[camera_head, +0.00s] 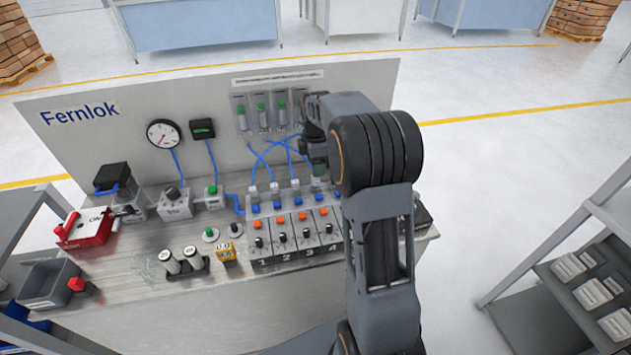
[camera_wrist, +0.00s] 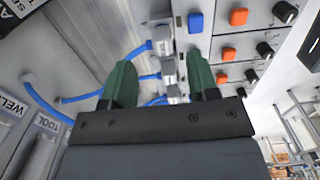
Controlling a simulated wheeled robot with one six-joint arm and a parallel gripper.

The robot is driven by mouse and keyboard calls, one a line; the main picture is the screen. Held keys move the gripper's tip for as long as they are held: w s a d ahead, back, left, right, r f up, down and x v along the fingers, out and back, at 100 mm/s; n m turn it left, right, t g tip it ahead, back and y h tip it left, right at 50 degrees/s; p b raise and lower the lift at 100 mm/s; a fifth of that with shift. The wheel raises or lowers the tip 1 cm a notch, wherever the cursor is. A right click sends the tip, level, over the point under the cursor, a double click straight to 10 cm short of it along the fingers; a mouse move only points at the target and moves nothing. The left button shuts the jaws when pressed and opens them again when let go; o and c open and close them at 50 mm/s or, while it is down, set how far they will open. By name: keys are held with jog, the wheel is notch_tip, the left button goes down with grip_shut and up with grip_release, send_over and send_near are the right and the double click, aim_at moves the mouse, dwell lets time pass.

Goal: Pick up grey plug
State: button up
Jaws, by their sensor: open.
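Small pale grey plugs on blue hoses stand in a row on the valve blocks in the head view, one of them a grey plug (camera_head: 274,187). I cannot tell which one the task means. In the wrist view, a grey plug (camera_wrist: 168,72) with a blue hose shows in the gap between my fingertips. My gripper (camera_wrist: 160,72) is open, with one green finger on each side of that gap. I see no contact. In the head view my gripper (camera_head: 318,172) is mostly hidden by my wrist, above the right part of the row.
The valve blocks (camera_head: 285,255) carry orange and black knobs. A back panel (camera_head: 85,145) with a gauge (camera_head: 163,134) stands behind. A shelf (camera_head: 590,285) stands right.

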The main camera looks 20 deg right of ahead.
aim_at(315, 183)
jog(key=shift+s+a+f+p, duration=0.1)
jog(key=shift+f+p, duration=0.1)
jog(key=shift+f, duration=1.2)
jog(key=shift+s+a+f+p, duration=0.1)
jog(key=shift+f+p, duration=0.1)
jog(key=shift+f, duration=1.2)
jog(key=c, duration=1)
